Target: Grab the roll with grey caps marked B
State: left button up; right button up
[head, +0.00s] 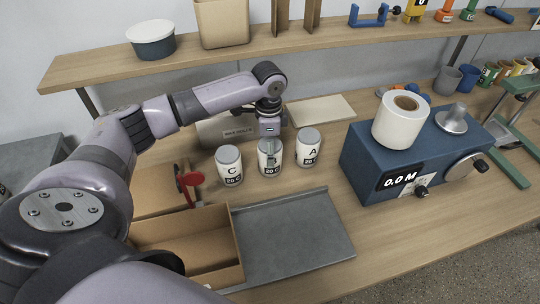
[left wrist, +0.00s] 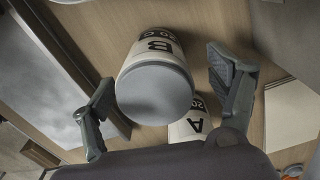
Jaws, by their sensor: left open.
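The roll marked B (left wrist: 155,85) is white with a grey cap and stands between the spread fingers of my left gripper in the left wrist view. In the head view this roll (head: 272,171) is the middle one of three and is partly hidden by my left gripper (head: 270,150), which is over it. The fingers are open, one on each side of the roll. The roll marked C (head: 229,167) stands to its left and the roll marked A (head: 308,148) to its right, both with grey caps. Roll A also shows behind B in the left wrist view (left wrist: 190,125). My right gripper is out of view.
An open cardboard box (head: 238,230) and a grey tray (head: 300,232) lie in front of the rolls. A blue machine (head: 365,165) with a white roll (head: 400,122) on top stands at right. A shelf (head: 100,68) runs along the back.

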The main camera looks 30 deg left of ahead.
pick_arm(q)
jog(key=f, duration=0.3)
jog(key=f+p, duration=0.1)
jog(key=shift+s+d+f, duration=0.15)
jog(key=shift+d+f, duration=0.05)
jog(key=shift+d, duration=0.05)
jog(key=shift+c, duration=0.2)
jog(key=shift+r, duration=0.1)
jog(key=c, duration=1.2)
